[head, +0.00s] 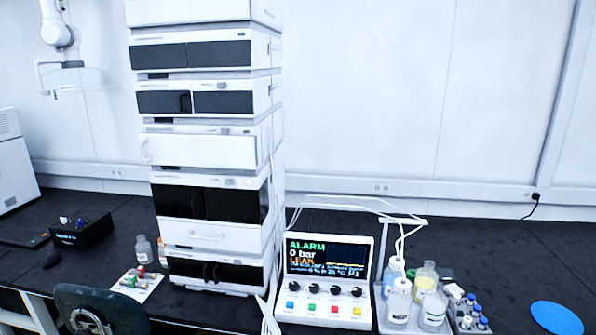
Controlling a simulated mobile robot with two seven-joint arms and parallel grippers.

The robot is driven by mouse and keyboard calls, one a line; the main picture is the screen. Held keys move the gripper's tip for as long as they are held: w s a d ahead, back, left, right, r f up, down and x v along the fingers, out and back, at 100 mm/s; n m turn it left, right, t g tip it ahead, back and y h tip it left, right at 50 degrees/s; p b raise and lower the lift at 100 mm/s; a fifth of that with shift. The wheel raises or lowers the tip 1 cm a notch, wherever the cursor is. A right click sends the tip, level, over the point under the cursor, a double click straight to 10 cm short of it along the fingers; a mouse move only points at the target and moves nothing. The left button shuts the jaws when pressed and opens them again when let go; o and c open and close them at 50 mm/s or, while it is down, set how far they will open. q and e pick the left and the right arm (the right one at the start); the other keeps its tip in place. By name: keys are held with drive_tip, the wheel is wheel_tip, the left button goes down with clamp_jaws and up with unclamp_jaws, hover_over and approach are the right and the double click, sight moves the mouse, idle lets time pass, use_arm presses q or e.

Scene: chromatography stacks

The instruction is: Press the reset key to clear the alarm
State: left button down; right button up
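The control unit (322,318) is a white box with a tilted screen, standing on the dark bench right of the instrument stack. Its screen (328,257) shows ALARM in green, 0 bar in white and LEAK in orange. Several dark knobs sit in a row below the screen. Under them is a row of coloured keys: a blue key (290,305), a green key (312,308), a red key (333,310) and a yellow key (357,312). The key labels are too small to read, so I cannot tell which is reset. Neither gripper is in view.
A tall white instrument stack (207,151) stands left of the unit. A tray of bottles and vials (387,321) stands close on the right, with tubing above. A blue disc (556,318) lies far right. A dark chair back (103,306) shows at bottom left.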

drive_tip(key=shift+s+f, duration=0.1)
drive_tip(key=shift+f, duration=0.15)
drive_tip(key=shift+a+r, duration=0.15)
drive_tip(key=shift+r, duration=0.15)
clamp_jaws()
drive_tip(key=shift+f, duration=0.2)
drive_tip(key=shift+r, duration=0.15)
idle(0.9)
